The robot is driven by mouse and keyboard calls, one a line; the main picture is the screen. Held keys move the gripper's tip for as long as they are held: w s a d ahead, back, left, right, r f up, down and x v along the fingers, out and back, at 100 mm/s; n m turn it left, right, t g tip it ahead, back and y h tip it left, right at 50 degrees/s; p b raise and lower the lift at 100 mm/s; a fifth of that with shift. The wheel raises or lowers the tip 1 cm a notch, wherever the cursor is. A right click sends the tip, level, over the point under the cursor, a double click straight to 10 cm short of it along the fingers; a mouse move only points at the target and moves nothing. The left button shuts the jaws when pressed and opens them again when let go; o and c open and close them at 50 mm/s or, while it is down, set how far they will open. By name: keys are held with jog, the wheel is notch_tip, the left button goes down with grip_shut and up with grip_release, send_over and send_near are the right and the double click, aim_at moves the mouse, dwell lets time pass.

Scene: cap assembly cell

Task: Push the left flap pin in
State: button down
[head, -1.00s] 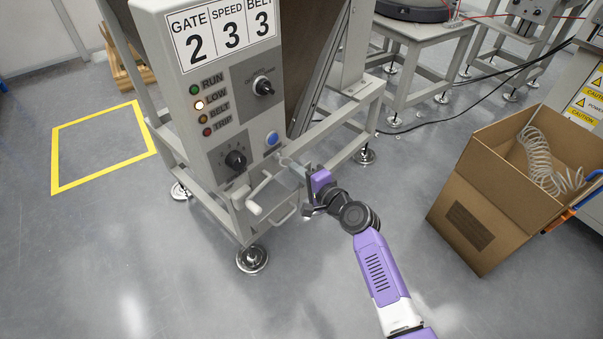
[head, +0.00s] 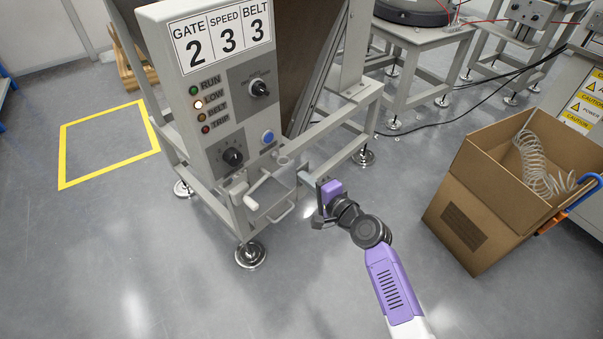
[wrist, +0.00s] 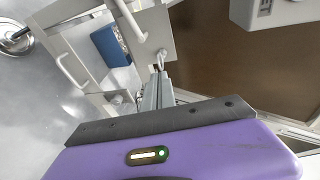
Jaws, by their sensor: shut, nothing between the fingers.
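My gripper (head: 303,178) is shut and empty, beside the low front right corner of the grey machine (head: 215,150). In the wrist view its closed fingers (wrist: 158,78) point at a grey flap-like panel (wrist: 140,30). A small light metal piece (wrist: 162,56), which may be the flap pin, shows at the panel's edge just beyond the fingertips. I cannot tell whether the fingers touch it or how far in it sits. In the head view a light panel with a bar handle (head: 284,213) is left of my gripper; the pin is too small to make out there.
A white crank handle (head: 252,202) and the machine's frame foot (head: 250,254) are left of my gripper. A blue block (wrist: 110,45) shows near the panel. A cardboard box with coiled tube (head: 475,200) stands right. Floor between is clear.

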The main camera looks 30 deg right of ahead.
jog(key=s+r+p, duration=0.1)
jog(key=s, duration=0.6)
jog(key=shift+d+r, duration=0.15)
jog(key=shift+d, duration=0.05)
jog(key=s+d+r+n+h, duration=0.1)
jog(key=s+r+n+h, duration=0.2)
jog(key=s+r+n, duration=0.3)
jog(key=s+a+r+n+y, duration=0.15)
jog(key=s+a+n, duration=0.25)
jog(key=s, duration=0.6)
jog(key=s+a+r+n, duration=0.2)
jog(key=s+a+n, duration=0.25)
jog(key=s, duration=0.55)
jog(key=s+a+r+n+y, duration=0.1)
jog(key=s+a+r+n, duration=0.2)
jog(key=s, duration=0.7)
notch_tip(320, 180, up, 24)
jog(key=a+g+p, duration=0.1)
jog(key=p, duration=2.5)
jog(key=shift+s+a+r, duration=0.2)
jog(key=shift+s+r, duration=0.05)
